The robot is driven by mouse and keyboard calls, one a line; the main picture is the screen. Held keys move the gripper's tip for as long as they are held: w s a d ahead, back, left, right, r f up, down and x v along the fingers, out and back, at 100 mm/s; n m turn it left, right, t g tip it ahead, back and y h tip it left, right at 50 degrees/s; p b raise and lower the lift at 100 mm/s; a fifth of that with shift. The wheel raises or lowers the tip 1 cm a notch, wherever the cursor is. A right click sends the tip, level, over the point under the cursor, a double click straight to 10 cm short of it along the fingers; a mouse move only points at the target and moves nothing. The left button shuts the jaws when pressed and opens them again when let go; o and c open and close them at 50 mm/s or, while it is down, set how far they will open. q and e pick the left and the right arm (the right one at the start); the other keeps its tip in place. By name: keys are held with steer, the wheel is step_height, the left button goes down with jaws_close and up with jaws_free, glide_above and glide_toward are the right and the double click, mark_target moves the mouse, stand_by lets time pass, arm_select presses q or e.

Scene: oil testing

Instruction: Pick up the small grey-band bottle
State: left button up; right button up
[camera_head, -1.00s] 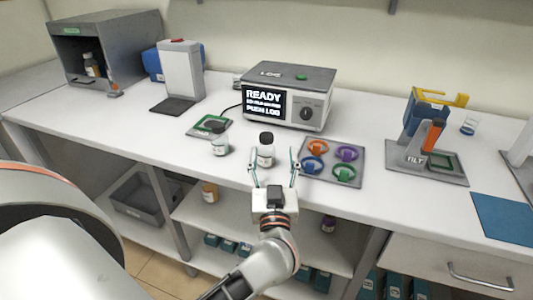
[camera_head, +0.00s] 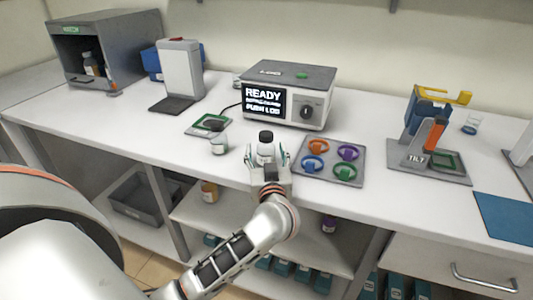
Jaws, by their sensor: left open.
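A small bottle with a dark cap and a greyish band (camera_head: 265,145) stands upright on the white bench near its front edge. My left gripper (camera_head: 265,156) is open, with one finger on each side of this bottle. The gripper body hides the bottle's lower part, and I cannot tell whether the fingers touch it. My right gripper is not in view.
A grey tray with coloured rings (camera_head: 331,175) lies close to the right of the gripper. A device with a READY screen (camera_head: 290,95) stands behind. A green-marked pad (camera_head: 200,131) lies behind the second bottle. A tilt stand (camera_head: 425,165) is further right.

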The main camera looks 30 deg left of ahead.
arm_select(q)
steer(key=c, duration=1.2)
steer(key=shift+c, duration=0.2)
steer(key=shift+r, duration=0.1)
step_height(320, 180, up, 20)
steer(key=p, duration=0.6)
steer(key=n, duration=0.7)
